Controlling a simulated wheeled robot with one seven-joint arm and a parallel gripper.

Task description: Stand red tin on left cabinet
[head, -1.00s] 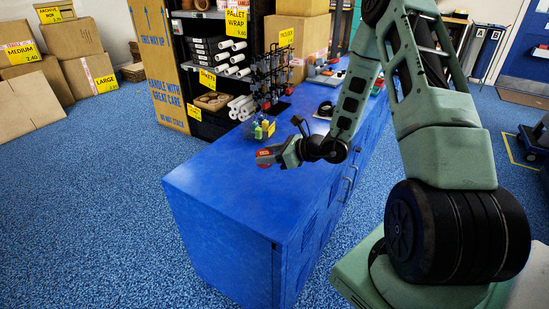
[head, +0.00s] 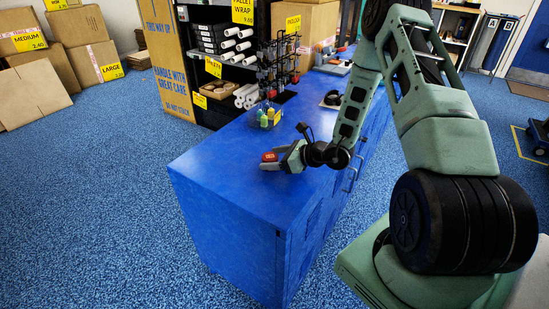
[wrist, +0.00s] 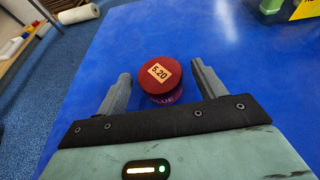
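The red tin (head: 269,157) stands upright on the blue top of the cabinet (head: 225,165), near its front left part. In the wrist view the tin (wrist: 160,82) shows a dark red lid with a "5.20" label and a purple side with partly hidden lettering. My gripper (head: 279,161) is low over the cabinet top. In the wrist view my gripper (wrist: 160,76) is open, with a finger on each side of the tin and a gap showing on both sides. The tin's lower near side is partly hidden.
A clear bowl of small coloured bottles (head: 268,116) and a dark wire rack (head: 277,70) stand farther back on the cabinet. Black headphones (head: 332,99) lie to their right. The near end of the top is bare. Cardboard cartons (head: 85,65) stand at the left.

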